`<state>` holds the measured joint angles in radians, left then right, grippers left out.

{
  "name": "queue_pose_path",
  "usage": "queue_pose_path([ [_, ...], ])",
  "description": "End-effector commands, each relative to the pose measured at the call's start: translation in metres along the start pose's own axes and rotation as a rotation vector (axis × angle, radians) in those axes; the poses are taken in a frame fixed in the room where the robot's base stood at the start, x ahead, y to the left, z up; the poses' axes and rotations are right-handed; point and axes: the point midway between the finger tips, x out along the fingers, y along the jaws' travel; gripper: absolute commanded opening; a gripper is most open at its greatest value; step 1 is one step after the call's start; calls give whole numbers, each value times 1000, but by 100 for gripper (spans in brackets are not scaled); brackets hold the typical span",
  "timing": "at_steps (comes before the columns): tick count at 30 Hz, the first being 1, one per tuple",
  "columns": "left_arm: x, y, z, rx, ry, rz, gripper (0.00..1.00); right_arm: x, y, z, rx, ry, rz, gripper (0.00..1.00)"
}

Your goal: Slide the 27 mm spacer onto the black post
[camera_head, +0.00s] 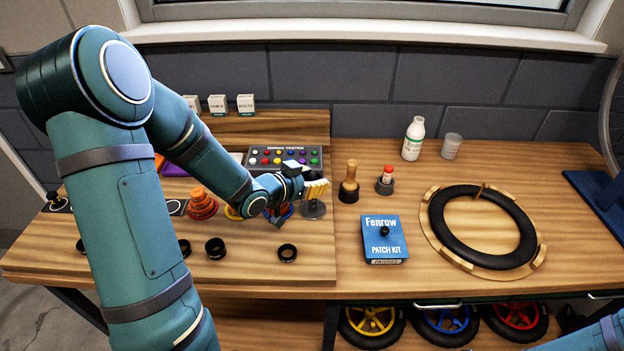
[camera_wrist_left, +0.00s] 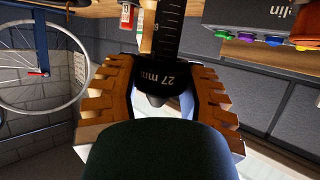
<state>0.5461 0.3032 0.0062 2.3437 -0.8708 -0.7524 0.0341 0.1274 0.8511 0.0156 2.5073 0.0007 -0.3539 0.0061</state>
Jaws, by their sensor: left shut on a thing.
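My left gripper (camera_head: 318,190) is in the head view, above a dark round base (camera_head: 313,211) on the bench. In the left wrist view its ridged tan fingers are shut on the black 27 mm spacer (camera_wrist_left: 166,78), whose lettering faces the camera. The black post (camera_wrist_left: 167,35), with scale marks, runs into the spacer's outline from the top of that view. A grey tapered tip (camera_wrist_left: 155,101) shows past the spacer's other edge. I cannot tell for sure whether the spacer is around the post or in front of it. My right gripper is out of view.
Several black rings lie on the bench, one near the front (camera_head: 287,253). The button tester (camera_head: 285,158) stands behind my gripper. A wooden-handled tool (camera_head: 349,182), a red-capped bottle (camera_head: 386,178), the patch kit (camera_head: 384,241) and a tyre (camera_head: 480,262) are to the right.

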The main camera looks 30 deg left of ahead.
Motion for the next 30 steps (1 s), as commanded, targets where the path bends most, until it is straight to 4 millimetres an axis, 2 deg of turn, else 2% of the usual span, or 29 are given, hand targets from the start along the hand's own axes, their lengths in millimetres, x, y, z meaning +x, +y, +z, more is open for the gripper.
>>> queue_pose_path([
  [12,2,0,4,0,0,0,8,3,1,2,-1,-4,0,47],
  [13,2,0,4,0,0,0,49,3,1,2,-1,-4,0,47],
  [15,2,0,4,0,0,0,74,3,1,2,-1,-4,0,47],
  [25,1,0,4,0,0,0,76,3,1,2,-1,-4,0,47],
  [30,-14,-1,3,1,1,-3,76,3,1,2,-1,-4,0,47],
])
